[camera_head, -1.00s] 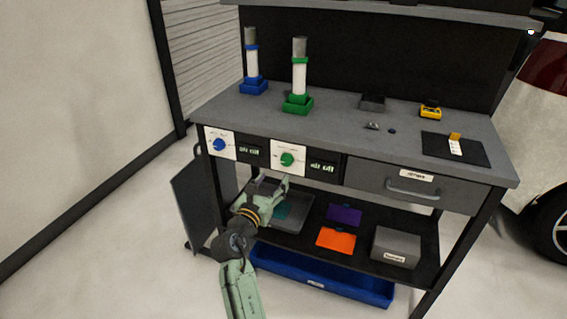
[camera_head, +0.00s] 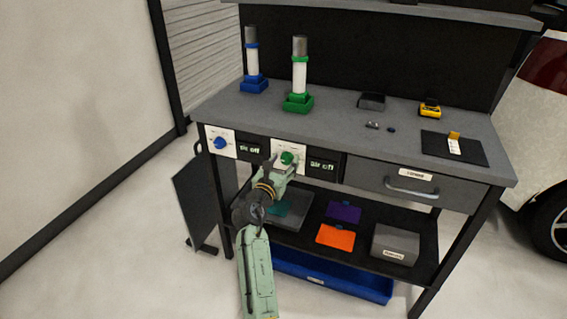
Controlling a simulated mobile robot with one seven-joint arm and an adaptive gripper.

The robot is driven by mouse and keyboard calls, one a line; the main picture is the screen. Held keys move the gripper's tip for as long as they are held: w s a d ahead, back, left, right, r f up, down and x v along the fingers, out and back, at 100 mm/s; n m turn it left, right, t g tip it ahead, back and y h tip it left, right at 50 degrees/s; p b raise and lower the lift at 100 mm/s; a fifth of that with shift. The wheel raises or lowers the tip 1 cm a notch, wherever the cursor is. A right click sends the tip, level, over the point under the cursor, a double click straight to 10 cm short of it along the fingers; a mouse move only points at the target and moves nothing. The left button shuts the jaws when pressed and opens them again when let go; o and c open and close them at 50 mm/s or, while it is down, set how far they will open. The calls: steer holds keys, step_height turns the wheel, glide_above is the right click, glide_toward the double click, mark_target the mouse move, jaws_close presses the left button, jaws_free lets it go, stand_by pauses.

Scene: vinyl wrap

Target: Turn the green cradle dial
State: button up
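The green dial (camera_head: 287,158) sits on a white panel (camera_head: 301,147) on the front of the workbench, below the green cradle (camera_head: 298,103). The cradle holds an upright white roll with a grey top. A display (camera_head: 322,165) to the right of the dial seems to read "air off". My gripper (camera_head: 281,165) is at the dial, with its fingers overlapping the dial's lower part in the picture. I cannot tell whether the fingers touch or grip it. The blue dial (camera_head: 220,143) is on the panel to the left, below the blue cradle (camera_head: 254,84).
A drawer with a handle (camera_head: 412,191) is to the right of the dials. The lower shelf holds a grey tray, an orange sheet (camera_head: 335,235), a purple sheet (camera_head: 343,211) and a grey box (camera_head: 395,246). A blue bin (camera_head: 330,278) lies below. A dark panel stands at the left.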

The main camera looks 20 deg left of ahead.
steer(key=c, duration=1)
steer(key=m+b, duration=0.1)
steer(key=m, duration=0.4)
steer(key=shift+d+f+m, duration=0.1)
steer(key=shift+m, duration=0.2)
steer(key=m+b, duration=0.3)
steer(key=m, duration=0.2)
steer(key=shift+d+f, duration=0.1)
steer(key=shift+f, duration=0.05)
steer(key=m+b, duration=0.4)
steer(key=m, duration=0.2)
steer(key=shift+f+m, duration=0.15)
steer(key=shift+m, duration=0.15)
steer(key=m+b, duration=0.3)
steer(key=m, duration=0.1)
steer(key=shift+m+b, duration=0.3)
steer(key=shift+m, duration=0.1)
steer(key=shift+m+b, duration=0.5)
steer(key=shift+m, duration=0.3)
